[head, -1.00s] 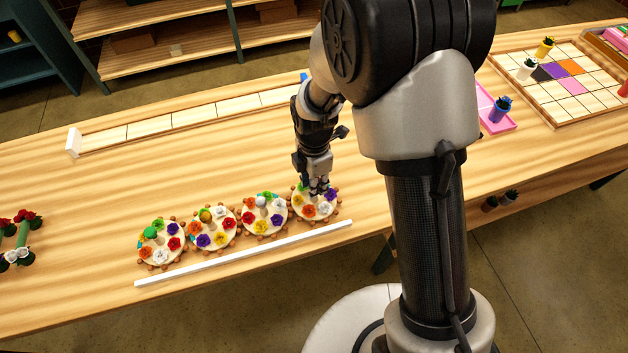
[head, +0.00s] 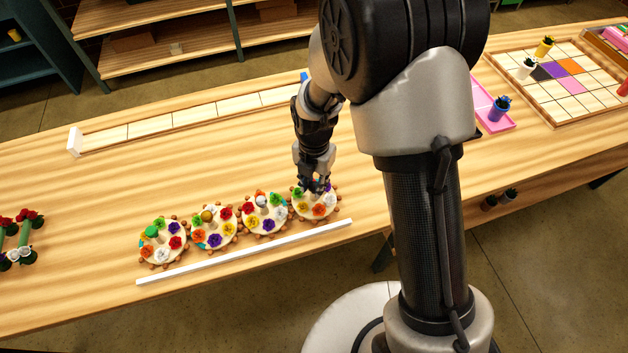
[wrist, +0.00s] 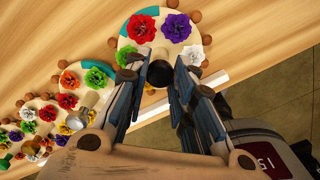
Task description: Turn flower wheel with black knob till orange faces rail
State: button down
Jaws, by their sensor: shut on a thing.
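The flower wheel with the black knob is a pale disc (wrist: 160,42) with brown pegs around its edge, at the right end of a row of wheels. My gripper (head: 316,186) is over its middle. In the wrist view the black knob (wrist: 160,73) is between my fingers, which are shut on it. The orange flower (head: 318,210) is at the wheel's front, toward the white rail (head: 245,252), with a yellow flower (head: 303,207) to its left. Red (wrist: 142,28) and purple (wrist: 177,26) flowers show on the wheel in the wrist view; my fingers hide part of it.
Three similar wheels stand close on the left, with a white knob (head: 262,201), a brownish knob (head: 207,216) and a green knob (head: 151,231). Red and white flowers (head: 22,252) are at the far left. Bare table lies behind the wheels.

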aim_at(314, 185)
dwell(0.4)
jog(key=c, duration=1.3)
grip_release()
notch_tip(314, 185, up, 12)
